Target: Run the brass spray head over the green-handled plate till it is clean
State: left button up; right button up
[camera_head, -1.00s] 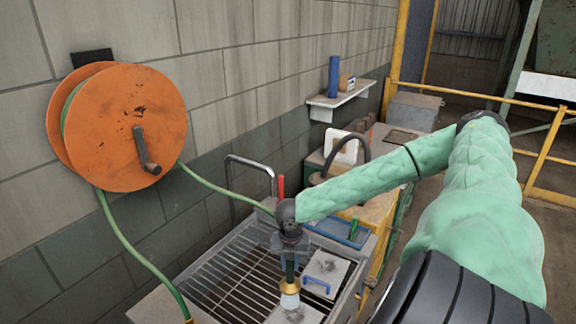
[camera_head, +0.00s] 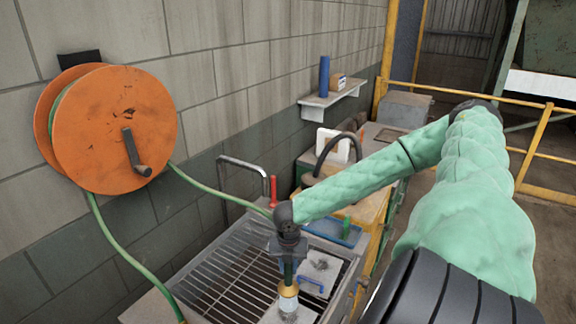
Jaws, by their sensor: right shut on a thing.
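My right gripper (camera_head: 288,262) is shut on the brass spray head (camera_head: 288,291), which points down over the sink grate. A pale patch shows just below its mouth. A grey plate (camera_head: 305,313) lies under it at the bottom edge, partly hidden by the spray head; its handle is not visible. A second grey plate with a blue handle (camera_head: 310,283) and a dark stain lies just right of the gripper. A small green upright piece (camera_head: 346,227) stands at a blue tray; I cannot tell whether it is a plate handle. My left gripper is out of view.
An orange hose reel (camera_head: 115,130) hangs on the block wall at left, with green hose (camera_head: 205,187) running toward my right gripper. The metal sink grate (camera_head: 225,278) has bare room left of the plates. A red-handled item (camera_head: 273,190) and bent pipe stand behind.

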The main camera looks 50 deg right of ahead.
jog(key=shift+a, duration=0.4)
jog(key=shift+a, duration=0.7)
jog(key=shift+a, duration=0.7)
jog(key=shift+s+a, duration=0.1)
jog(key=shift+a, duration=0.3)
jog(key=shift+a, duration=0.65)
jog(key=shift+a, duration=1.05)
jog(key=shift+a, duration=0.1)
jog(key=shift+s, duration=0.2)
jog(key=shift+s, duration=0.7)
